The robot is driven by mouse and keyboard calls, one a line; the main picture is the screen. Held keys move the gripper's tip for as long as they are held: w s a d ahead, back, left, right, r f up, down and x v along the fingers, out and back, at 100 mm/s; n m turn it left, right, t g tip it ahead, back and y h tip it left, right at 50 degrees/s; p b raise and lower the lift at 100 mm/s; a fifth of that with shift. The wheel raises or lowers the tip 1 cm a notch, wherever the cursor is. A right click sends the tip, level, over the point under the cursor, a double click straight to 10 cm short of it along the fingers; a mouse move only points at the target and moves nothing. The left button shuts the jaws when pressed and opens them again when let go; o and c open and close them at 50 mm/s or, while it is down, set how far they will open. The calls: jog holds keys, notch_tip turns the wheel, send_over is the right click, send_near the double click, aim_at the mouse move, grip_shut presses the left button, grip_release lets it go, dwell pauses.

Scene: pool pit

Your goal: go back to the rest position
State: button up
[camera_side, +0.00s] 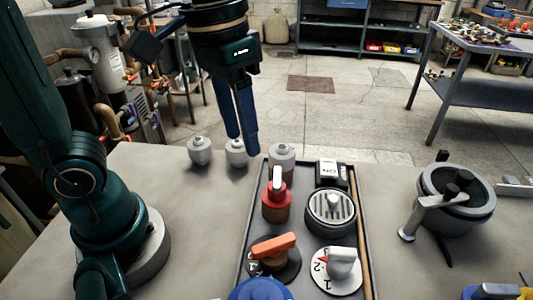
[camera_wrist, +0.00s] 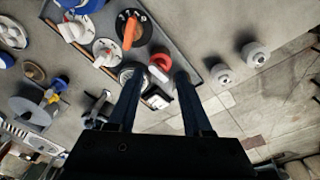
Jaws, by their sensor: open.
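My gripper (camera_side: 242,145) hangs over the back part of the grey table, pointing down, with its dark blue fingers in front of several pale round knobs in the side view. In the wrist view my gripper (camera_wrist: 156,76) shows two fingers spread apart with nothing held between them. In the side view the same valve (camera_side: 276,198) stands upright in the tray, apart from my fingers.
The dark tray (camera_side: 364,240) holds a slotted round drain (camera_side: 330,212), a black switch box (camera_side: 331,174), an orange-handled valve (camera_side: 273,246) and a numbered dial (camera_side: 337,268). A grey pot-like fitting (camera_side: 456,198) stands to the right. The table's left middle (camera_side: 190,215) is clear.

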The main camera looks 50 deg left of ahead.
jog(key=s+a+f+t, duration=0.3)
jog(key=s+a+t, duration=0.1)
jog(key=shift+f+y, duration=0.3)
jog(key=shift+f, duration=0.05)
